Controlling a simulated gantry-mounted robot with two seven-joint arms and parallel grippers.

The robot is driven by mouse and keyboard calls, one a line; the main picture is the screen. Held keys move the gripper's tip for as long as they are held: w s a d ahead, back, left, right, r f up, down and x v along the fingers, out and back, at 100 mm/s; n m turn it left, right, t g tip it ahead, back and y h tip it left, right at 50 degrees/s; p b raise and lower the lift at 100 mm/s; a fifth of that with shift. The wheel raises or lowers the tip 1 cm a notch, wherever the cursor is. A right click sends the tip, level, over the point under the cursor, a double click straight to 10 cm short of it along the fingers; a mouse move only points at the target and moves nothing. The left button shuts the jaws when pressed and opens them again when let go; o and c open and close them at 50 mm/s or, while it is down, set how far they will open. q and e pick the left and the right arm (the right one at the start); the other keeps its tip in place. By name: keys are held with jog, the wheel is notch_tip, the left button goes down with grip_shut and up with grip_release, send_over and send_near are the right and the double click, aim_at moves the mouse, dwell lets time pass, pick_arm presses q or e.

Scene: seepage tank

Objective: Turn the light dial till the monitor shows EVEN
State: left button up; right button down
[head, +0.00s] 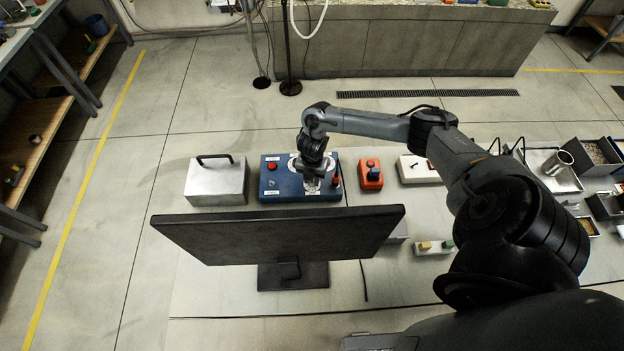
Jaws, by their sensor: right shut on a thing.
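The blue control box (284,184) stands on the bench behind the monitor, with a red button (271,166) on its left and white labels. My right gripper (312,184) points down onto the right half of the box and is shut on the light dial there. The dial is mostly hidden under the gripper; only bits of a pale plate show around it. The monitor (280,232) shows its dark back and top edge, so its screen and reading are hidden. My left gripper is out of view.
A metal case (217,181) with a black handle stands left of the box. A small orange box (371,175) and a white box (418,169) stand to its right. Trays and a metal cup (558,162) are at the far right. Bare bench lies left of the monitor stand.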

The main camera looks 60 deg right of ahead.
jog(key=c, duration=0.9)
grip_release()
notch_tip(320, 180, up, 11)
jog(key=p, duration=0.1)
jog(key=shift+d+f, duration=0.1)
